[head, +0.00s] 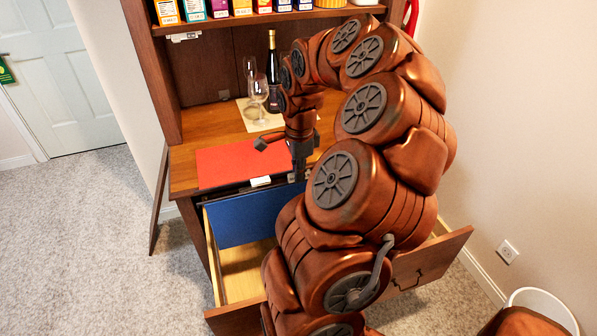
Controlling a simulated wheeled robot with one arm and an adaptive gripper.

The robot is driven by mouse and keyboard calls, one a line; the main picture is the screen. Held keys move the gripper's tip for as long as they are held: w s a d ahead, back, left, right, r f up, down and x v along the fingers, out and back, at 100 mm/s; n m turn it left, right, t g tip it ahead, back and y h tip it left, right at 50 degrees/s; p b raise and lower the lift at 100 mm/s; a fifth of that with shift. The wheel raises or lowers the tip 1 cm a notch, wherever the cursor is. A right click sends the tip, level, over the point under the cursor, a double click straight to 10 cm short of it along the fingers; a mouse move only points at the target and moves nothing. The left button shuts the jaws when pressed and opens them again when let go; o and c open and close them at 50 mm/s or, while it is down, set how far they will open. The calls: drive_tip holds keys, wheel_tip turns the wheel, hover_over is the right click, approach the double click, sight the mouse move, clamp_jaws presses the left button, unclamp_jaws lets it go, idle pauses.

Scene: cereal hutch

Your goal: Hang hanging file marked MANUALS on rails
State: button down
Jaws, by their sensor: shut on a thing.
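A blue hanging file (243,219) hangs upright over the open drawer (241,270), below the counter's front edge. A white tab (261,181) stands at its top edge; its writing is too small to read. My gripper (298,177) points down and is shut on the blue file's top edge, near the right end in view. My arm hides the file's right part and much of the drawer. A dark bar (222,194) runs along the file's top; I cannot tell whether its ends rest on the rails.
A flat red sheet or folder (235,164) lies on the wooden counter (182,170) just behind the file. A dark bottle (272,75) and clear glasses (259,89) stand farther back. Boxes (217,8) fill the shelf above. Carpet (80,240) is clear at left.

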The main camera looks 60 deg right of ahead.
drive_tip(key=shift+f+b, duration=8)
drive_tip(key=shift+f, duration=2.15)
drive_tip(key=c, duration=1.2)
unclamp_jaws()
drive_tip(key=shift+o, duration=0.3)
drive_tip(key=shift+o, duration=1.4)
drive_tip(key=shift+r, duration=0.15)
drive_tip(key=shift+r+p, duration=0.45)
drive_tip(key=shift+r, duration=2)
